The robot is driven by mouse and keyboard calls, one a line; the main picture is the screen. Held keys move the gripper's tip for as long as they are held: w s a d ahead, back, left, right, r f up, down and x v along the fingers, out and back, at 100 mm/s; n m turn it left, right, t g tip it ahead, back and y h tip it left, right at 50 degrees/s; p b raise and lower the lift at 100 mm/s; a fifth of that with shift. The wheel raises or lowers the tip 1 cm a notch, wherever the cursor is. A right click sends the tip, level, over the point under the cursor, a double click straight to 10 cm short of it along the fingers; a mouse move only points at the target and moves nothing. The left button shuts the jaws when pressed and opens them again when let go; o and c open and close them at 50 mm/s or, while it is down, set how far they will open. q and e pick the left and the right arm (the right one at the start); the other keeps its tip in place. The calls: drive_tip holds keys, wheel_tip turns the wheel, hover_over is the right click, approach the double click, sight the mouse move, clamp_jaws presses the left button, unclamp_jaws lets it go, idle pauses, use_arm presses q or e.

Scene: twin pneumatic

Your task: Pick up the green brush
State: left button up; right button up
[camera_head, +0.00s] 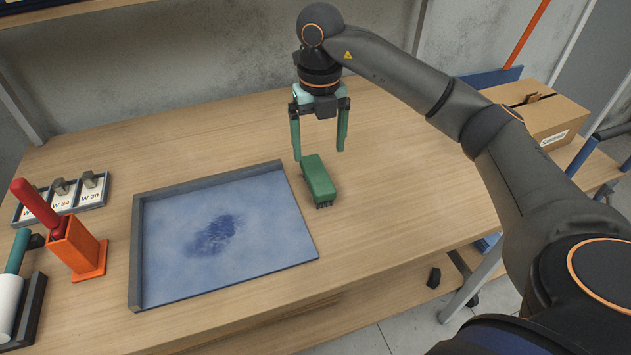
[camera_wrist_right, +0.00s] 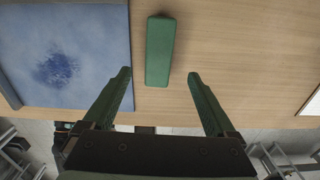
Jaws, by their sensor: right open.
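The green brush (camera_head: 318,180) lies on the wooden table, just right of the blue tray. In the right wrist view the brush (camera_wrist_right: 160,52) lies upright in the picture, ahead of the fingertips and laterally between them. My right gripper (camera_head: 319,154) points down above the table at the brush's far end, its green fingers spread apart and empty. The right wrist view also shows these open fingers (camera_wrist_right: 159,75), with nothing between the tips. I cannot tell their exact height above the table. My left gripper is not in view.
The blue tray (camera_head: 270,262) with a dark smudge and grey raised edges lies left of the brush. An orange holder (camera_head: 77,248) with a red-handled tool and a grey label rack (camera_head: 90,200) stand at left. A cardboard box (camera_head: 540,115) is at right. The table behind the brush is clear.

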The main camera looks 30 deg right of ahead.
sight(317, 173)
drive_tip(key=f, duration=0.8)
drive_tip(key=shift+w+f, duration=0.15)
drive_tip(key=shift+w, duration=0.05)
clamp_jaws()
idle(0.5)
